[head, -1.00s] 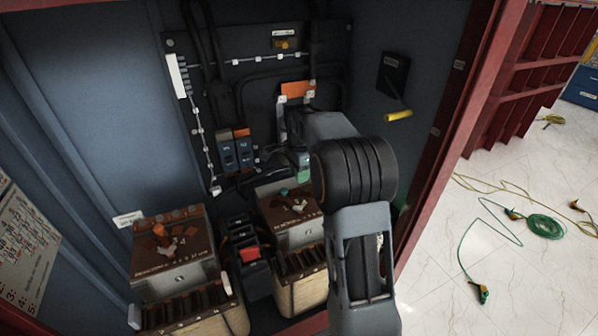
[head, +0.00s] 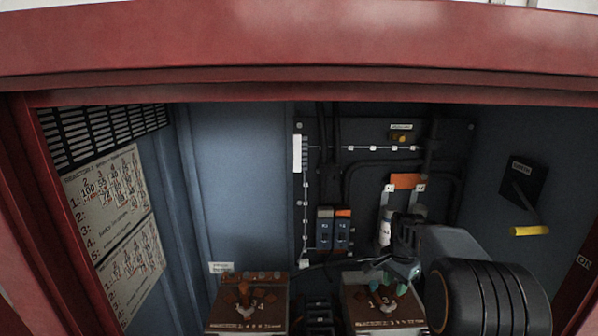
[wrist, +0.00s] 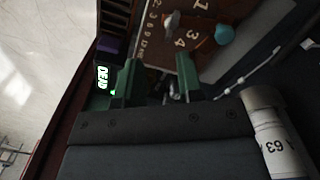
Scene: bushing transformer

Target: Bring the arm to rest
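My arm (head: 480,295) reaches into the cabinet from the lower right of the head view. My gripper (head: 392,270) is beside the right brown-topped box (head: 378,312), near its teal knob; the arm partly hides it in the head view. In the wrist view the two green fingers of my gripper (wrist: 156,80) stand apart, with a gap between them, so it is open. I see nothing clearly held. The brown panel (wrist: 195,40) with numbers and the teal knob (wrist: 223,34) shows beyond the fingers.
A red cabinet frame (head: 300,50) surrounds the opening. A left brown-topped box (head: 248,305), blue switches (head: 333,232), a white cylinder (wrist: 275,140) and a yellow-handled lever (head: 528,231) are inside. A lit green display (wrist: 103,77) is left of the fingers.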

